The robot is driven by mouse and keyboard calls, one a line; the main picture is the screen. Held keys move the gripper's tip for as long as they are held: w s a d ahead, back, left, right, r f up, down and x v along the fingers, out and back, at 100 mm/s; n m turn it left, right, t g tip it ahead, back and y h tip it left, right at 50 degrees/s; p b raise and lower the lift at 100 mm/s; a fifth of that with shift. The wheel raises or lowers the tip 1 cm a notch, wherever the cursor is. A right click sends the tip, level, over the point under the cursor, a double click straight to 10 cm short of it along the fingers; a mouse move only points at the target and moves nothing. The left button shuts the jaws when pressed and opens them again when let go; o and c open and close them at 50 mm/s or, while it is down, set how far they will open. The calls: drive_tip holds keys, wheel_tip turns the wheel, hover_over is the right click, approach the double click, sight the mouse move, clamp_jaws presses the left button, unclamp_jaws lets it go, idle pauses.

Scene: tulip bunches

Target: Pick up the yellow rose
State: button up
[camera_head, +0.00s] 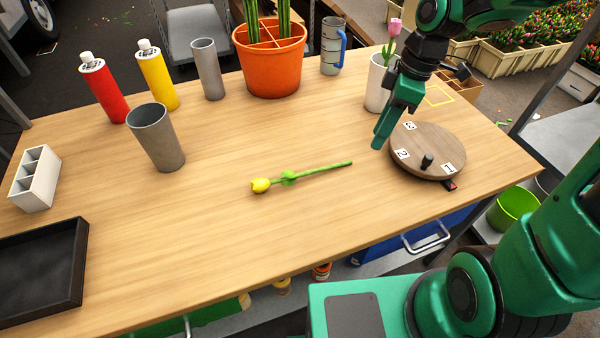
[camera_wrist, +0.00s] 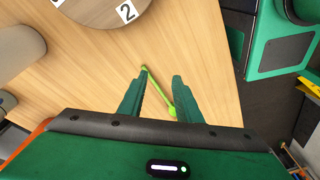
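The yellow rose (camera_head: 261,185) lies flat on the wooden table, its bloom to the left and its green stem (camera_head: 325,169) running right. My gripper (camera_head: 378,143) is above the table, to the right of the stem's end and beside the round wooden disc. In the wrist view my gripper (camera_wrist: 160,88) has its two green fingers spread apart with nothing held. The green stem (camera_wrist: 155,84) shows below, between the fingers in that view. The yellow bloom is hidden there behind the gripper body.
The numbered wooden disc (camera_head: 440,152) with a dark knob sits close to my gripper. A white vase (camera_head: 377,85) with a pink flower stands behind it. The table around the rose is clear.

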drive_tip(key=w+a+f+n+g+y, duration=0.1)
drive_tip(key=w+a+f+n+y, duration=0.1)
drive_tip(key=a+n, duration=0.7)
drive_tip(key=m, duration=0.1)
approach(306, 172)
drive_tip(key=shift+x, duration=4.1)
drive_tip(key=shift+w, duration=0.1)
clamp_jaws()
